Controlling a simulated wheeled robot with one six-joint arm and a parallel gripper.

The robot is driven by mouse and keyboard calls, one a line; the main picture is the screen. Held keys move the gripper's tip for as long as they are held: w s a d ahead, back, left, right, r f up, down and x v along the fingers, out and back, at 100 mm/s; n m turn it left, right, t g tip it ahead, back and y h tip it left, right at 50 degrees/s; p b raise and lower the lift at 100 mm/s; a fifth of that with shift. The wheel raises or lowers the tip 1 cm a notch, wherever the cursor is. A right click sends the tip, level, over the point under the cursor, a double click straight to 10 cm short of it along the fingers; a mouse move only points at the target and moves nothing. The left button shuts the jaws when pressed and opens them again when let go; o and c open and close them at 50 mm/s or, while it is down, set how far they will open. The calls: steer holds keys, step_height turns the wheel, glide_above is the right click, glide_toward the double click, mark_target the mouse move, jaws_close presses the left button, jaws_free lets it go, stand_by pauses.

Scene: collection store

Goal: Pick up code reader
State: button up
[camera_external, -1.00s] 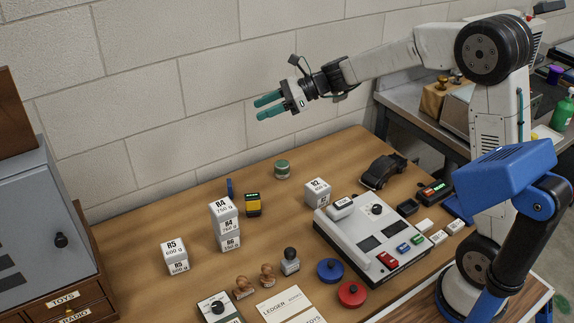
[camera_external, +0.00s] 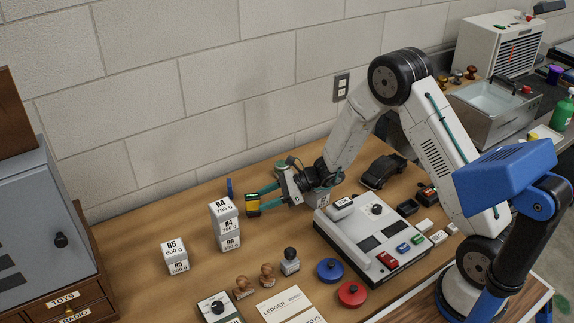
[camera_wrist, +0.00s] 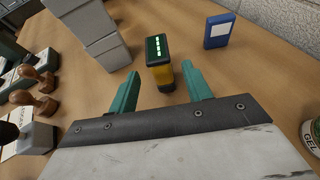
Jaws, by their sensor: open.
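The code reader looks to be the small yellow and black device with a lit green display; it stands upright on the wooden table, in the external view (camera_external: 252,204) and ahead of the fingers in the wrist view (camera_wrist: 158,62). My gripper (camera_external: 264,199) is open and low over the table, with its teal fingers pointing left at the device. In the wrist view my gripper (camera_wrist: 163,90) has one finger to each side of the device's lower part; I cannot tell whether either finger touches it.
Stacked white weight blocks (camera_external: 229,228) stand just left of the device. A blue card-like object (camera_wrist: 219,31) stands behind it. A green-lidded tin (camera_wrist: 310,132) is at the wrist view's right edge. Wooden stamps (camera_external: 267,273) and a white console (camera_external: 371,240) lie nearer the front and right.

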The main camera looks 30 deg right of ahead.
mark_target(247, 206)
steer(key=x, duration=0.6)
steer(key=shift+w+a+f, duration=0.2)
steer(key=shift+f, duration=0.1)
jaws_close()
